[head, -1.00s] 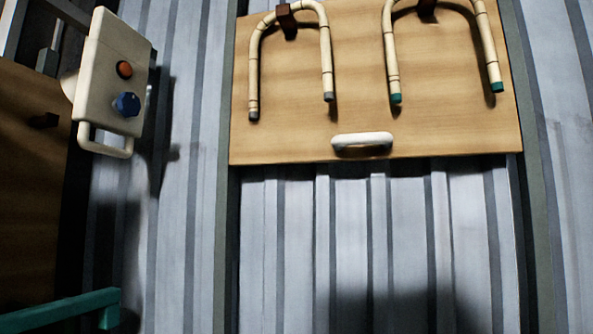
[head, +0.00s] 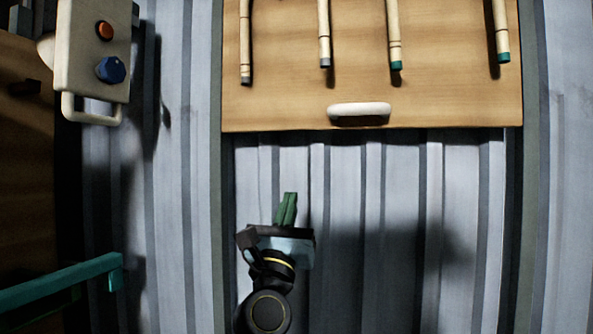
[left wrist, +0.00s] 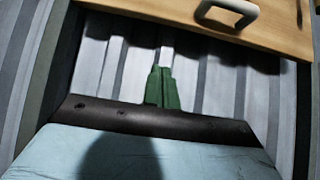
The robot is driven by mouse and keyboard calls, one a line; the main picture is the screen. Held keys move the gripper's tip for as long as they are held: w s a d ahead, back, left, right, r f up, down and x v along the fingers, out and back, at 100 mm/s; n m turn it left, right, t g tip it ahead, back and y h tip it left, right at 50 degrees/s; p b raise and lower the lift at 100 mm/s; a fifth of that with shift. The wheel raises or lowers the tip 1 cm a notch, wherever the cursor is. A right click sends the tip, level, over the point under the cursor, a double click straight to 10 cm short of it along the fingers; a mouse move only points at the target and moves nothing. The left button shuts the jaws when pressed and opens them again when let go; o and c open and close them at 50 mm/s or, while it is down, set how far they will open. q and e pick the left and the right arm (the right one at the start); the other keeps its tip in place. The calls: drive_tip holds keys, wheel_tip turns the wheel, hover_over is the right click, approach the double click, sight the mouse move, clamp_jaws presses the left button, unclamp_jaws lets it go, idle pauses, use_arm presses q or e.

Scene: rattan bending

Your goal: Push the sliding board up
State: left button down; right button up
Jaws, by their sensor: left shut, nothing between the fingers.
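The sliding board (head: 280,105) is a wooden panel at the top of the head view, set between two dark vertical rails. A white handle (head: 358,109) is fixed near its lower edge. My left gripper (head: 287,197) has green fingers, shut and empty, pointing up below the board's lower edge and left of the handle. In the left wrist view, the shut green fingers (left wrist: 161,76) are in front of the corrugated wall, with the board (left wrist: 284,25) and handle (left wrist: 228,9) above and to the right. The fingers look apart from the board. My right gripper is not in view.
A control box (head: 92,45) with an orange button and a blue knob is at upper left. A teal bar (head: 60,283) is at lower left. The corrugated wall (head: 345,180) below the board is open space.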

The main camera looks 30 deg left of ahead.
use_arm(q)
drive_tip(key=w+a+r+p, duration=0.2)
drive_tip(key=w+r+p, duration=0.3)
drive_tip(key=r, duration=0.6)
drive_tip(key=shift+w+r, duration=0.2)
drive_tip(key=shift+w, duration=0.55)
